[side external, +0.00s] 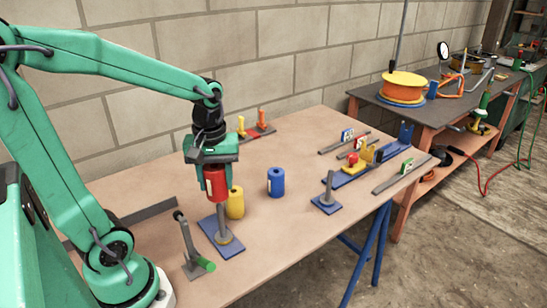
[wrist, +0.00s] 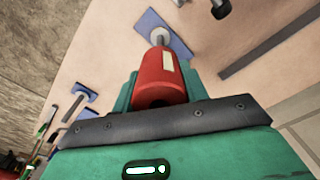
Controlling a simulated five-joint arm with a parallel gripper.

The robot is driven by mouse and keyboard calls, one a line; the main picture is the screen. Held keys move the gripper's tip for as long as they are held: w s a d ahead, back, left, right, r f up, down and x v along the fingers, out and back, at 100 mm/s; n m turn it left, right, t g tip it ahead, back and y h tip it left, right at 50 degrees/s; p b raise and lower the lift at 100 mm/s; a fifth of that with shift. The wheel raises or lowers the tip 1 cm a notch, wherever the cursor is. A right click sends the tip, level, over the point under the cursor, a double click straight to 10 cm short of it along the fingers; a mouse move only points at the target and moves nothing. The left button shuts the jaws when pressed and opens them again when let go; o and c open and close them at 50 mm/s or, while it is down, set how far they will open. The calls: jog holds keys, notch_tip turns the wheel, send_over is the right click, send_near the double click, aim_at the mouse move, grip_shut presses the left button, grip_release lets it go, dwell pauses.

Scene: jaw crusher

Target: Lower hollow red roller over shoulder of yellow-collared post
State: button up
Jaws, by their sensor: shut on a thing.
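My gripper (side external: 212,168) points down and is shut on the hollow red roller (side external: 215,184), which is upright and has a pale label. In the wrist view the roller (wrist: 158,78) sits between my green fingers (wrist: 160,92). The roller's lower end meets the post's upper part in the picture, well above the collar. The post's top is hidden, so I cannot tell how far it is inside.
A yellow roller (side external: 235,203) stands close behind the post, and a blue roller (side external: 276,182) stands further right. Another grey post (side external: 328,187) is on a blue plate at right.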

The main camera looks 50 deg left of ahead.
jog(key=shift+f, duration=0.4)
jog(key=shift+f, duration=5.45)
dwell(2.1)
